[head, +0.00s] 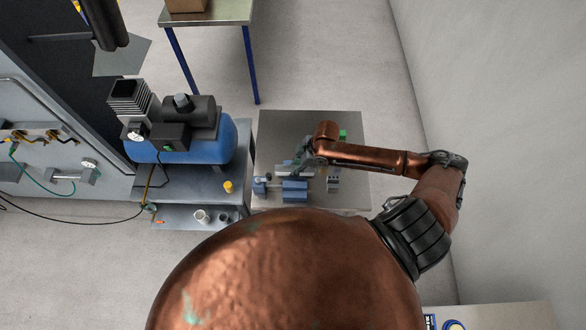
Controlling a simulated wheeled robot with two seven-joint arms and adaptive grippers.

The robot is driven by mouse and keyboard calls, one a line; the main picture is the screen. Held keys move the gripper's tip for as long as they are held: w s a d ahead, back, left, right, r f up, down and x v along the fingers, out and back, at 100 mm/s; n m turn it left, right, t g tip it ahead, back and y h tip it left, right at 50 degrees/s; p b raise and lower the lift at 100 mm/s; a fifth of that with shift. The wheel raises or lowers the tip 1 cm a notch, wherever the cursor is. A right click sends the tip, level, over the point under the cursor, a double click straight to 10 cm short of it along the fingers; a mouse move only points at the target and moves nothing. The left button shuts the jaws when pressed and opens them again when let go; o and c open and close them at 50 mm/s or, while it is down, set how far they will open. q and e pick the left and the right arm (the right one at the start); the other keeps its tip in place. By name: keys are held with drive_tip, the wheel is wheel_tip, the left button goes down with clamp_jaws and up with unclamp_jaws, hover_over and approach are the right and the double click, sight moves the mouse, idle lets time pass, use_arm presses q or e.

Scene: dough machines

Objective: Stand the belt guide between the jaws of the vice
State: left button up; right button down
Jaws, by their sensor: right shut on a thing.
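The blue vice (294,190) stands on the front part of a grey metal table, with its screw end toward the left. My right arm reaches in from the right over the table, and my right gripper (299,163) is just behind and above the vice. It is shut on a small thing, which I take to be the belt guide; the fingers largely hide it. I cannot tell how it is tilted or whether it touches the jaws. My left gripper is not in view.
The grey table (275,125) has free room at its back left. A small grey block (333,184) stands right of the vice, and a green item (343,135) lies behind my arm. A blue compressor (185,138) and a yellow item (228,187) are on the left bench.

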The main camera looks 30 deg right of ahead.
drive_tip(key=c, duration=2)
unclamp_jaws()
drive_tip(key=shift+f, duration=0.1)
drive_tip(key=shift+o, duration=1.6)
drive_tip(key=shift+r, duration=0.25)
drive_tip(key=v, duration=1)
drive_tip(key=shift+s+d+r+b, duration=0.1)
drive_tip(key=shift+d+r+b, duration=0.1)
drive_tip(key=shift+b, duration=0.2)
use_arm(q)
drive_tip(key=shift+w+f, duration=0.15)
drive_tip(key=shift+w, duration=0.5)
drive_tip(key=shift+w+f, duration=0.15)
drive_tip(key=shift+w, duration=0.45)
use_arm(e)
drive_tip(key=shift+s+d+r, duration=0.15)
drive_tip(key=shift+r, duration=0.5)
